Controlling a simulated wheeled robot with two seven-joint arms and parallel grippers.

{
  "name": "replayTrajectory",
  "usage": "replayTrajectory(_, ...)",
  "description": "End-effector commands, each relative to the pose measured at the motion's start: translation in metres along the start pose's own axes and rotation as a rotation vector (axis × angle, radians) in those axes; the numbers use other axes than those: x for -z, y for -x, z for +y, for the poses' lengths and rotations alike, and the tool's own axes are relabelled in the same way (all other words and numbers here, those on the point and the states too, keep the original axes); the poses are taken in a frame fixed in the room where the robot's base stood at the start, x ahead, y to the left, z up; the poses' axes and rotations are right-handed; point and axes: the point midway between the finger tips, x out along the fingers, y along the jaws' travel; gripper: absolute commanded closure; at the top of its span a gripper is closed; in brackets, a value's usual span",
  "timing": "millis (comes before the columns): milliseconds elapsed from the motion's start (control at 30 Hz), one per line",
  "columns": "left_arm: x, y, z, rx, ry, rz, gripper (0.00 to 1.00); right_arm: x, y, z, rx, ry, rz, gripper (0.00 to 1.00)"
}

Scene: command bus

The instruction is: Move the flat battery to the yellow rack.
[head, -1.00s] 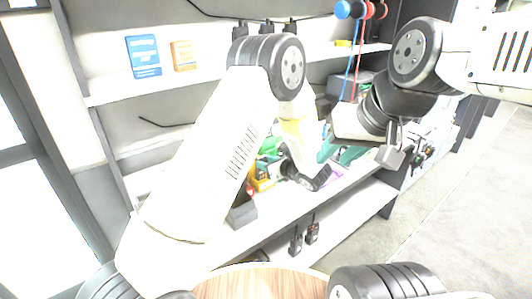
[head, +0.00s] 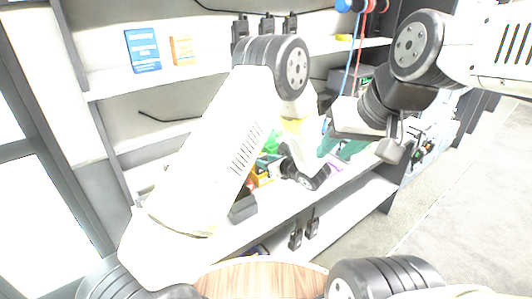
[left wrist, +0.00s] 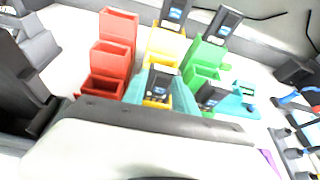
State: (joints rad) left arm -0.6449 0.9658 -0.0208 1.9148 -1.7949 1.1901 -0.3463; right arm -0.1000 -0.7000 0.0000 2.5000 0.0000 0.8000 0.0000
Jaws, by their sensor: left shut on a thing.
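In the left wrist view the yellow rack (left wrist: 166,43) stands between a red rack (left wrist: 117,38) and a green rack (left wrist: 205,58). My left gripper (left wrist: 163,97), with teal fingers, is shut on a dark battery (left wrist: 160,82) with a small screen. The battery is at the yellow rack's front slot; I cannot tell how deep it sits.
Dark devices stand in the yellow rack's back slot (left wrist: 176,12) and the green rack's back slot (left wrist: 223,22). Another dark device (left wrist: 212,93) is at the green front slot. A teal holder (left wrist: 240,100) lies to the right. A round wooden table (head: 260,280) is close below.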

Motion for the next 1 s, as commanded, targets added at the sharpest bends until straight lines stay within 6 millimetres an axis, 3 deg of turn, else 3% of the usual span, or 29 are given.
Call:
replayTrajectory(333,0.0036,-0.0015,0.0001,0.0,0.0,0.0,1.0,0.0,0.0,0.0,0.0,0.0,0.0,0.64)
replayTrajectory(367,0.0038,-0.0015,0.0001,0.0,0.0,0.0,0.64,0.0,0.0,0.0,0.0,0.0,0.0,0.64)
replayTrajectory(500,0.0037,-0.0015,0.0001,0.0,0.0,0.0,0.41,0.0,0.0,0.0,0.0,0.0,0.0,0.64)
replayTrajectory(1000,-0.0002,0.0047,-0.002,-0.002,0.002,0.0,0.41,0.0,0.0,0.0,0.0,0.0,0.0,0.64)
